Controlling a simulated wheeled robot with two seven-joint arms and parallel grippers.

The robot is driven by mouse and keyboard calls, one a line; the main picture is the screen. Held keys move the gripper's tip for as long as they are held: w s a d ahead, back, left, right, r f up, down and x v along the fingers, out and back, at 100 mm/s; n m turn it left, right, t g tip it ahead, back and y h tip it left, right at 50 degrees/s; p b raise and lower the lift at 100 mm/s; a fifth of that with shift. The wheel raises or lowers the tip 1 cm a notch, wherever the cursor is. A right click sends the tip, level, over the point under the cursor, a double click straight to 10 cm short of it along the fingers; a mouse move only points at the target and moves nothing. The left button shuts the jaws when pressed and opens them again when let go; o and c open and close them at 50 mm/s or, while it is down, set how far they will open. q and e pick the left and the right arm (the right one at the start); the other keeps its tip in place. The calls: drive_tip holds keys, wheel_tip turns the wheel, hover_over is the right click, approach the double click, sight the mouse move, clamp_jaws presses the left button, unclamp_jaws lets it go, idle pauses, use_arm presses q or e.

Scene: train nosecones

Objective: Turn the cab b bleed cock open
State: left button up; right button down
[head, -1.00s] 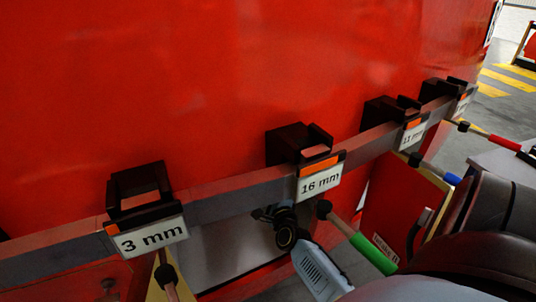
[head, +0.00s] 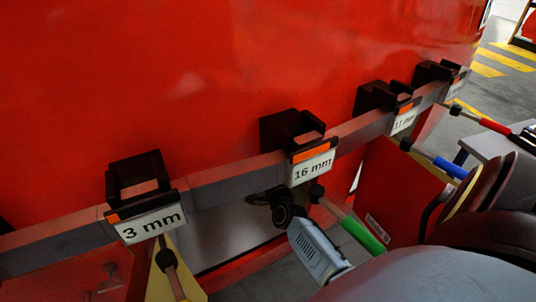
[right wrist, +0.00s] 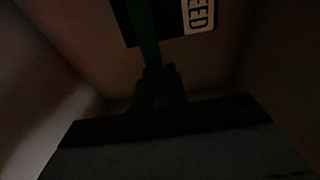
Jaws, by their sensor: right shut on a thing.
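In the right wrist view, which is very dark, a green bar-like handle (right wrist: 146,35) runs down from the top. I take it to be the bleed cock's handle. It passes in front of a black plate with a white label (right wrist: 199,17) ending in "EED"; the rest of the label is cut off. My right gripper (right wrist: 157,88) is shut on the handle's lower end; its fingers are hard to make out in the shadow. The cock's body and pivot are not clear. My left gripper is in neither view. The head view does not show the cock or my right gripper.
In the head view, a red wall has a grey rail (head: 230,187) with black holders labelled 3 mm (head: 152,226), 16 mm (head: 312,165) and others. Coloured-handled rods hang below, one green (head: 362,234), one blue (head: 450,168).

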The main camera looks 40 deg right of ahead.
drive_tip(key=c, duration=1.4)
unclamp_jaws()
drive_tip(key=p+v, duration=0.1)
drive_tip(key=v, duration=1.2)
drive_tip(key=shift+s, duration=0.25)
drive_tip(key=shift+a, duration=0.1)
drive_tip(key=s+a+f+n+g+y, duration=0.2)
drive_tip(key=s+a+f+n, duration=0.25)
drive_tip(key=f, duration=0.45)
drive_tip(key=s+a+f+n+g+y, duration=0.3)
drive_tip(key=a+f+n, duration=0.15)
drive_tip(key=f, duration=0.45)
drive_tip(key=s+a+f+n+g+y, duration=0.2)
drive_tip(key=s+a+f+n, duration=0.3)
drive_tip(key=f, duration=0.4)
drive_tip(key=s+f+n+g, duration=0.4)
drive_tip(key=s+f+n, duration=0.1)
drive_tip(key=s, duration=0.6)
drive_tip(key=s+f+n+g, duration=0.4)
drive_tip(key=s+f+n, duration=0.2)
drive_tip(key=s, duration=0.5)
drive_tip(key=shift+s+d+f, duration=0.25)
drive_tip(key=shift+f, duration=0.2)
